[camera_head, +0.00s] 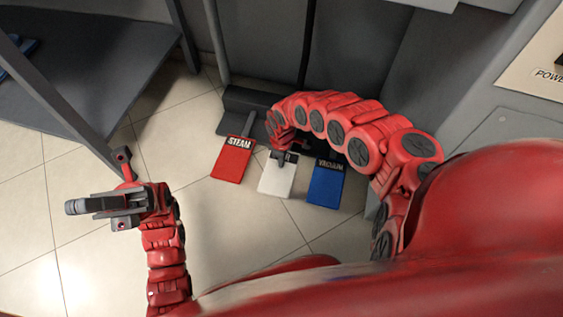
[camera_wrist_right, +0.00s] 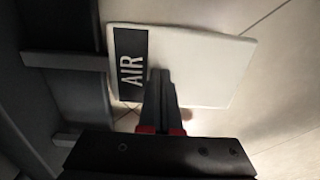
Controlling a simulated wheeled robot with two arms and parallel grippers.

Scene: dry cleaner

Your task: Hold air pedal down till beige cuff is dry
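The white air pedal (camera_head: 276,180) lies between the other two floor pedals; its black AIR label shows in the right wrist view (camera_wrist_right: 131,62). My right gripper (camera_head: 285,157) reaches down over the label end of this pedal. Its two dark fingers (camera_wrist_right: 160,76) are together, with nothing visible between them, and their tips are at the pedal top beside the label. I cannot tell how far the pedal is pressed. My left gripper (camera_head: 118,205) is above the floor at the left, away from the pedals; its finger opening is unclear. No beige cuff is in view.
The red steam pedal (camera_head: 232,160) is left of the air pedal and the blue vacuum pedal (camera_head: 326,185) is close on its right. A grey table with a slanted leg (camera_head: 70,115) stands at the left. Grey machine panels are behind and right. Tiled floor in front is open.

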